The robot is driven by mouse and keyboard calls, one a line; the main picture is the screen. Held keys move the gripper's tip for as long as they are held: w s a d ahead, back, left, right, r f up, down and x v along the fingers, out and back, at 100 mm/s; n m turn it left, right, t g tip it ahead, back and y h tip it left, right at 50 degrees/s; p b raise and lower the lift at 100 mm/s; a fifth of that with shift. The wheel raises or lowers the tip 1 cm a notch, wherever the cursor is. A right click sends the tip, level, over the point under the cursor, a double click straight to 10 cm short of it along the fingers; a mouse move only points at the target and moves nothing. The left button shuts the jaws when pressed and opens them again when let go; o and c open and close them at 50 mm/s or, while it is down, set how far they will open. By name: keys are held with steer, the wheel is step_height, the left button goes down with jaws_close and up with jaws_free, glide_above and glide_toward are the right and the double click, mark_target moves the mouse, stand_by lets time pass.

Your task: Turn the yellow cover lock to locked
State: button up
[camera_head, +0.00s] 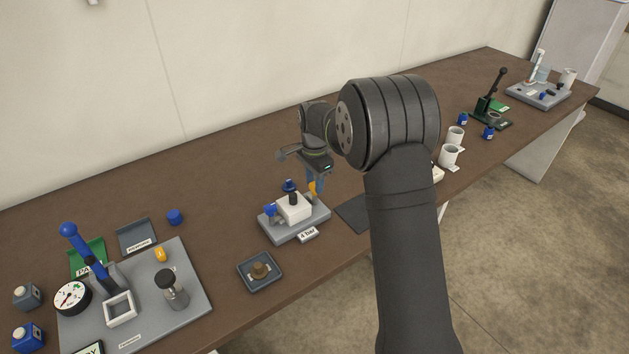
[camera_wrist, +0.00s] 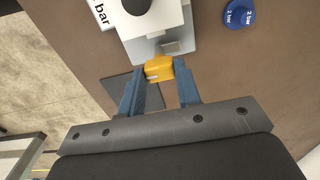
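The yellow cover lock (camera_wrist: 160,69) sits at the near edge of a white block-shaped unit on a grey plate. In the head view the yellow lock (camera_head: 312,188) shows just under my fingertips, partly hidden by them. My gripper (camera_wrist: 161,72) points down at it, with one blue finger on each side of the lock. The fingers stand apart by about the lock's width. I cannot tell whether they press on it. The white unit (camera_head: 294,209) has a black knob on top. My gripper (camera_head: 316,182) is at the unit's right rear in the head view.
A blue round piece marked 2 bar (camera_wrist: 238,14) lies beside the plate. A dark flat pad (camera_head: 354,214) lies to the right of the unit, and a small tray (camera_head: 243,273) to the front left. A larger lever station (camera_head: 200,297) stands at the left.

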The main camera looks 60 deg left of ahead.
steer(key=shift+c, duration=1.2)
steer(key=shift+n, duration=0.3)
steer(key=n, duration=1.7)
steer(key=shift+n, duration=0.3)
